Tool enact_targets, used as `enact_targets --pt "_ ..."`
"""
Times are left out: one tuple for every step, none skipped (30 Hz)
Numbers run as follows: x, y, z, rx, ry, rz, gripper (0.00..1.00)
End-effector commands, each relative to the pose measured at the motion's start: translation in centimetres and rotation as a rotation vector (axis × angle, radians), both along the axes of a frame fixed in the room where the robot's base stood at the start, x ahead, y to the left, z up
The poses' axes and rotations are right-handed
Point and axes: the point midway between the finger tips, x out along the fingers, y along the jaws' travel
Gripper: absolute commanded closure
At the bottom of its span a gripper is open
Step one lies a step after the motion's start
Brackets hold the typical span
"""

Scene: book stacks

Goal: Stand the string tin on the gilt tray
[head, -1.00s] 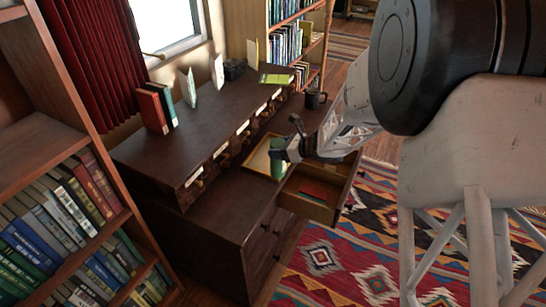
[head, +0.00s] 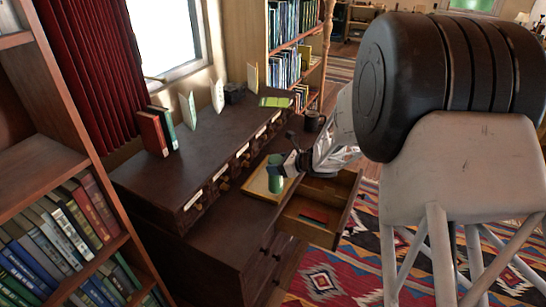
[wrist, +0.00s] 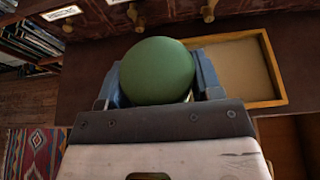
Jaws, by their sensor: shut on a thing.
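The green string tin (head: 276,174) is held upright between the fingers of my gripper (head: 289,163). In the wrist view the tin's round green top (wrist: 156,71) shows between the two blue-grey fingers (wrist: 158,82). The gilt tray (head: 253,186), shallow with a gold rim, lies on the dark desk. In the head view the tin appears over the tray's right part. In the wrist view the tray's rim (wrist: 281,70) shows to the right of the tin. The tin and fingers hide part of the tray. I cannot tell whether the tin's base touches it.
An open drawer (head: 306,228) with a red item inside juts out beside the tray. A row of small drawers (head: 222,180) stands behind it.

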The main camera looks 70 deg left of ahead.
Motion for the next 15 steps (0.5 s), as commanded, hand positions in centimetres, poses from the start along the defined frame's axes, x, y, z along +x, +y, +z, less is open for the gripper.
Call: enact_targets --pt "0.1 0.7 -0.1 0.001 -0.001 0.0 0.7" --pt "0.2 1.0 -0.1 0.001 -0.001 0.001 0.7" --pt "0.3 1.5 -0.1 0.002 -0.001 0.001 0.7" --pt "0.4 1.9 -0.2 0.001 -0.001 0.001 0.7" --pt "0.5 2.2 -0.3 0.001 -0.001 0.0 0.7" --pt "0.6 2.7 -0.3 0.001 -0.001 0.0 0.7" --pt "0.6 3.1 -0.3 0.001 0.0 0.0 0.7" --pt "0.7 3.4 -0.3 0.002 0.0 -0.001 0.7" --pt "0.8 3.9 -0.4 0.002 0.0 -0.001 0.7" --pt "0.9 4.3 -0.4 0.002 0.0 -0.001 0.7" --pt "1.0 4.6 -0.4 0.002 0.0 -0.001 0.7" --pt "1.1 5.1 -0.5 0.002 -0.001 0.0 0.7" --pt "1.2 5.4 -0.6 0.001 0.0 0.0 0.7" --pt "1.2 5.8 -0.6 0.001 -0.001 0.0 0.7" --pt "1.3 6.2 -0.6 0.001 -0.001 0.0 0.7"
